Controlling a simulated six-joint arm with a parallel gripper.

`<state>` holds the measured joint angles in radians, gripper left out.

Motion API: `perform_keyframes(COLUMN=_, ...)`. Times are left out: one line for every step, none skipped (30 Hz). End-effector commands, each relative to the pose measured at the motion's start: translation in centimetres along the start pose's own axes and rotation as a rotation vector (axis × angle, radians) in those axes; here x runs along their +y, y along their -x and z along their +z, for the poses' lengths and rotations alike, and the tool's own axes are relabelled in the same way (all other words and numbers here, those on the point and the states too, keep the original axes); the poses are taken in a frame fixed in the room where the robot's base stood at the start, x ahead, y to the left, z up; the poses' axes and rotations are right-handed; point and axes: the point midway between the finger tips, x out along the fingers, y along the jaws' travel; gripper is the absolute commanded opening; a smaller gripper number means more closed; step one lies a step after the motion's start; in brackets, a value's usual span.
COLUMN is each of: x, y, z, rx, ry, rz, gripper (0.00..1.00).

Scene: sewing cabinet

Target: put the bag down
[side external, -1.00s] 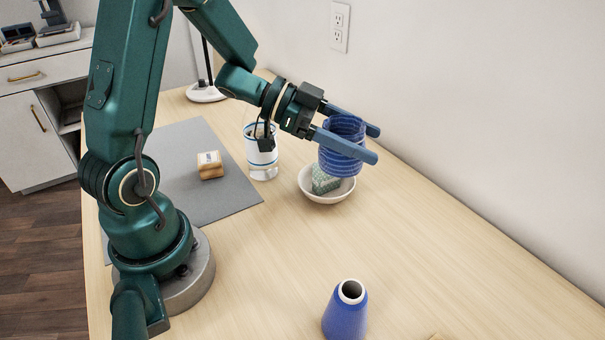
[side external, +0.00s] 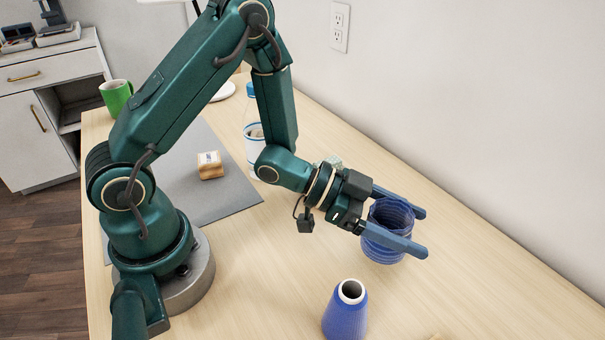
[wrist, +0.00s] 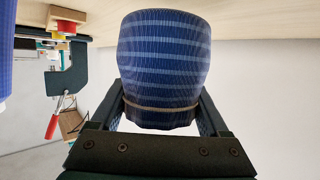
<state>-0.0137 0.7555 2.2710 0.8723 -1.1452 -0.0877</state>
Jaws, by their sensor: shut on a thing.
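The bag (side external: 385,247) is dark blue with lighter stripes. My gripper (side external: 423,232) is shut on it, one finger on each side, over the right part of the table. In the wrist view, the bag (wrist: 165,60) fills the space between the fingers, with a thin tan band around its narrower end near the gripper (wrist: 160,110). Whether its base touches the table or hangs just above it, I cannot tell.
A blue thread cone (side external: 346,312) stands in front and left of the bag. A bottle (side external: 253,140) and green mug (side external: 116,96) are farther back. Bare table (side external: 450,300) lies right of the bag.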

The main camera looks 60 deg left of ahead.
Motion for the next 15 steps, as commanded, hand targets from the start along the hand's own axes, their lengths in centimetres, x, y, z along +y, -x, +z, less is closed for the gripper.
perform_keyframes(x=0.0, y=-0.2, z=0.7, rx=-0.004, ry=0.005, rz=0.001, gripper=0.24)
perform_keyframes(x=0.0, y=-0.3, z=1.0, rx=-0.004, ry=0.005, rz=0.001, gripper=0.24)
perform_keyframes(x=0.0, y=-0.4, z=1.4, rx=-0.004, ry=0.005, rz=0.001, gripper=0.24)
perform_keyframes(x=0.0, y=-0.5, z=1.7, rx=-0.005, ry=0.005, rz=0.0, gripper=0.24)
perform_keyframes(x=0.0, y=-0.6, z=1.9, rx=-0.004, ry=0.004, rz=0.0, gripper=0.24)
perform_keyframes(x=0.0, y=-0.7, z=2.2, rx=-0.003, ry=0.003, rz=0.0, gripper=0.24)
perform_keyframes(x=0.0, y=-0.8, z=2.4, rx=-0.003, ry=0.004, rz=-0.001, gripper=0.24)
perform_keyframes(x=0.0, y=-0.8, z=2.5, rx=-0.003, ry=0.003, rz=-0.001, gripper=0.24)
perform_keyframes(x=0.0, y=-0.9, z=2.6, rx=-0.002, ry=0.001, rz=-0.001, gripper=0.24)
perform_keyframes(x=0.0, y=-0.9, z=2.6, rx=-0.002, ry=0.0, rz=-0.001, gripper=0.24)
perform_keyframes(x=0.0, y=-0.9, z=2.6, rx=-0.001, ry=0.0, rz=-0.001, gripper=0.24)
perform_keyframes(x=0.0, y=-0.9, z=2.6, rx=-0.001, ry=0.0, rz=-0.001, gripper=0.24)
perform_keyframes(x=0.0, y=-0.9, z=2.6, rx=-0.001, ry=-0.001, rz=-0.001, gripper=0.24)
perform_keyframes(x=0.0, y=-0.9, z=2.6, rx=-0.001, ry=-0.001, rz=-0.001, gripper=0.24)
perform_keyframes(x=0.0, y=-0.9, z=2.6, rx=-0.001, ry=0.0, rz=-0.001, gripper=0.24)
